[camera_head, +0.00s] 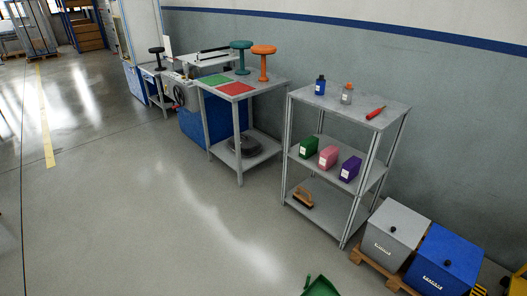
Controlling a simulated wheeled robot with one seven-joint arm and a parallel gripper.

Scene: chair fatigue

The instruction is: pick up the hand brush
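The hand brush (302,196), with a tan wooden body and darker bristles, lies on the bottom shelf of the grey metal shelf rack (348,105). It is near the front left post of the rack, and the middle shelf is above it. My gripper is not in view.
The middle shelf holds green (308,147), pink (328,157) and purple (350,168) containers; the top holds two bottles and a red tool (376,112). Grey (390,240) and blue (440,266) boxes stand right. A green object (320,287) is at the bottom edge. Floor (180,220) left is clear.

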